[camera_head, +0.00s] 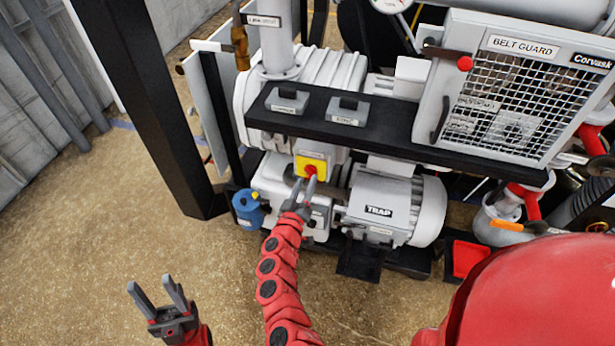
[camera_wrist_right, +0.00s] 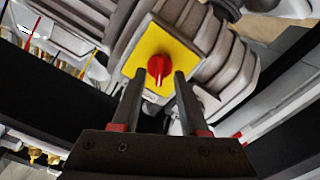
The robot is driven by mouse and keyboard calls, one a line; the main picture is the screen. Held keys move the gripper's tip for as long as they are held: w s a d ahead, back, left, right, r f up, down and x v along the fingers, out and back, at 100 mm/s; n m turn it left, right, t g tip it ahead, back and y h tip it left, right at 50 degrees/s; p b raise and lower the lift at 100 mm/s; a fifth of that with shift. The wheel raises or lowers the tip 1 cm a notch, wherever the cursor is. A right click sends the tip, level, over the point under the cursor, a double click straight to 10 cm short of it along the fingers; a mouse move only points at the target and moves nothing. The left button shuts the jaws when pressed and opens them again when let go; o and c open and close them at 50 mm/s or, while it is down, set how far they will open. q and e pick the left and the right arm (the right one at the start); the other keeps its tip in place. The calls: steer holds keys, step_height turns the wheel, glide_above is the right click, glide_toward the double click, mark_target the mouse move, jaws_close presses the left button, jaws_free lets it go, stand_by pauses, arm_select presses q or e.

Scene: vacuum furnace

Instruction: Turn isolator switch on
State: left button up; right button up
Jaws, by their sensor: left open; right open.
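The isolator switch is a red rotary knob on a yellow plate (camera_head: 313,160), on the pump unit just above the TRAP motor. In the right wrist view the red knob (camera_wrist_right: 159,69) sits on its yellow plate (camera_wrist_right: 150,45). My right gripper (camera_head: 304,190) is open at the switch. In the right wrist view its two fingers (camera_wrist_right: 157,85) stand either side of the knob's lower part; I cannot tell whether they touch it. My left gripper (camera_head: 158,291) is open and empty, low over the floor at the lower left, away from the switch.
The TRAP motor (camera_head: 378,212) is right of the switch, and a blue canister (camera_head: 248,208) stands to its left. A black shelf (camera_head: 385,130) with two grey blocks runs above the switch. A black post (camera_head: 140,100) stands at left. The floor at lower left is clear.

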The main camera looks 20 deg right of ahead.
steer(key=shift+x, duration=0.9)
jaws_close()
